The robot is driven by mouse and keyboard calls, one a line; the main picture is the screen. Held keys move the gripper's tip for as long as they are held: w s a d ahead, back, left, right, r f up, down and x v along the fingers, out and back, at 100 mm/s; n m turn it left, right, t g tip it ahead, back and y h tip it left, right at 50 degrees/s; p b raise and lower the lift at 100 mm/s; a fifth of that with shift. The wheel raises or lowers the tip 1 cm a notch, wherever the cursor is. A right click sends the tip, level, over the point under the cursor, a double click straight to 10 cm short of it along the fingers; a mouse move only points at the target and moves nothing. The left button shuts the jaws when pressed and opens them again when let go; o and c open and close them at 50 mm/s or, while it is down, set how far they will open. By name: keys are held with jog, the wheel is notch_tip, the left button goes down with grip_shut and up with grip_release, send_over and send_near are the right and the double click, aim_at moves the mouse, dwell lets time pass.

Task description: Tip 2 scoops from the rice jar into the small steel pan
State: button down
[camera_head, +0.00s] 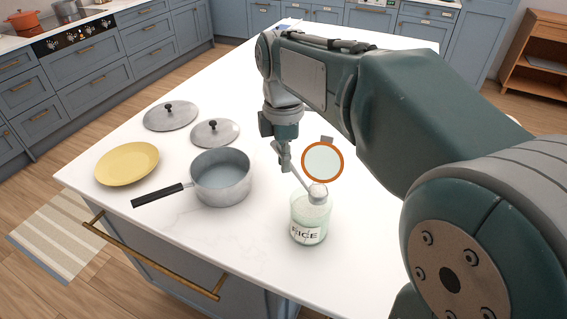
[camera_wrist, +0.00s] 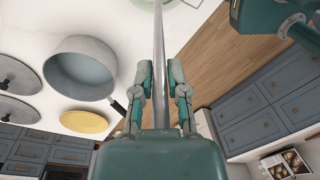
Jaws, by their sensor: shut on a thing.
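The glass rice jar (camera_head: 309,222), labelled RICE, stands upright near the island's front edge. Its round orange-rimmed lid (camera_head: 322,161) is swung open behind the mouth. My gripper (camera_head: 286,160) is shut on the metal scoop's handle (camera_wrist: 158,45), up and left of the jar. The handle slants down to the scoop's head (camera_head: 318,193) at the jar's mouth; I cannot tell how far inside it is or whether it holds rice. The steel pan (camera_head: 221,178) with a black handle stands left of the jar. It shows in the wrist view (camera_wrist: 80,68) and looks empty.
A yellow plate (camera_head: 127,163) lies left of the pan. Two steel lids, one larger (camera_head: 170,117) and one smaller (camera_head: 215,133), lie behind the pan. The white worktop (camera_head: 250,245) is clear between pan and jar. A brass rail (camera_head: 150,258) runs along the island's front.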

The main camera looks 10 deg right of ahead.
jog(key=shift+r, duration=1.5)
